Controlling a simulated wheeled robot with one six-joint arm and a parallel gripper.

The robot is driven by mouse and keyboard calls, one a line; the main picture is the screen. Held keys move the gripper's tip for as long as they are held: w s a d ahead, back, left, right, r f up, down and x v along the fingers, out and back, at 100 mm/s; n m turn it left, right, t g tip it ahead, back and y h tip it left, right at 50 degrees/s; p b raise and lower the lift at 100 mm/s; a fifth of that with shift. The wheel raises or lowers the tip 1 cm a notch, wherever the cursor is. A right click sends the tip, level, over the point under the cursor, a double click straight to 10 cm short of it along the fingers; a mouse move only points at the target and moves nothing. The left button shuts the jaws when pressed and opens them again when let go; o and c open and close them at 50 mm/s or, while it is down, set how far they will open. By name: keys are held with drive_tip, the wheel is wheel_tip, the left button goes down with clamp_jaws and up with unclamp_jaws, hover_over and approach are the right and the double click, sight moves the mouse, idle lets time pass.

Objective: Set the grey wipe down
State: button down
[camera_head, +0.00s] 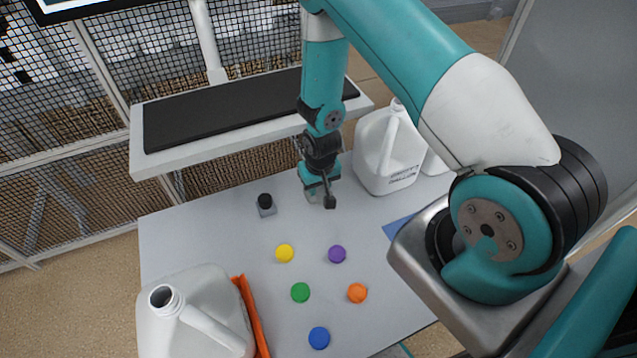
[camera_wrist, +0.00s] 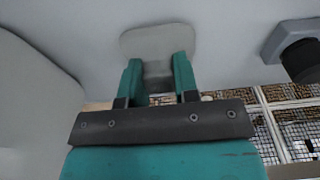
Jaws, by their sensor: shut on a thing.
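The grey wipe (camera_wrist: 158,38) is a pale grey piece between the teal fingers of my gripper (camera_wrist: 157,78) in the wrist view. Its wider end shows beyond the fingertips, against the pale table top. My gripper (camera_head: 319,190) is shut on it and points down over the back of the light grey table (camera_head: 220,237) in the head view. The wipe is hard to make out there against the table. I cannot tell whether it touches the table.
A small grey block with a black top (camera_head: 265,203) stands left of my gripper, and a white jug (camera_head: 388,150) close right. Several coloured caps (camera_head: 337,254) lie in front. A blue sheet (camera_head: 397,228) lies right.

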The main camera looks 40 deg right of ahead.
drive_tip(key=shift+f, duration=0.2)
drive_tip(key=shift+f, duration=0.2)
drive_tip(key=c, duration=0.9)
unclamp_jaws()
drive_tip(key=shift+o, duration=0.2)
drive_tip(key=shift+r, duration=0.15)
